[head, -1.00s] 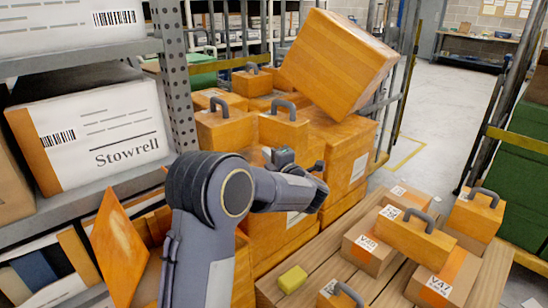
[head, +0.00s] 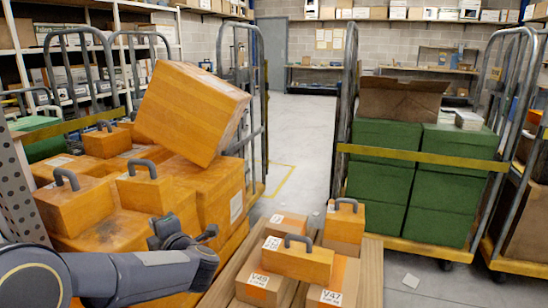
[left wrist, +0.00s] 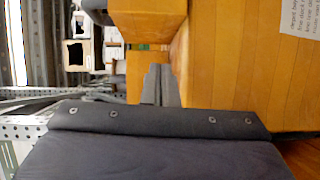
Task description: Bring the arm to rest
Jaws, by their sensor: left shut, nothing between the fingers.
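My left arm comes in from the lower left of the head view, and its left gripper (head: 205,238) is in front of the stacked orange cases. In the left wrist view the two grey fingers of the left gripper (left wrist: 160,85) lie together, shut and empty, with orange case sides (left wrist: 235,70) close by on the right. I cannot tell whether the arm touches a case. My right gripper is in neither view.
A large orange box (head: 192,112) leans tilted on the orange cases (head: 75,205). Labelled cartons (head: 265,287) and a handled orange case (head: 297,262) sit on a wooden pallet (head: 370,275). A cart of green boxes (head: 440,180) stands right. Grey floor (head: 305,130) is clear between carts.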

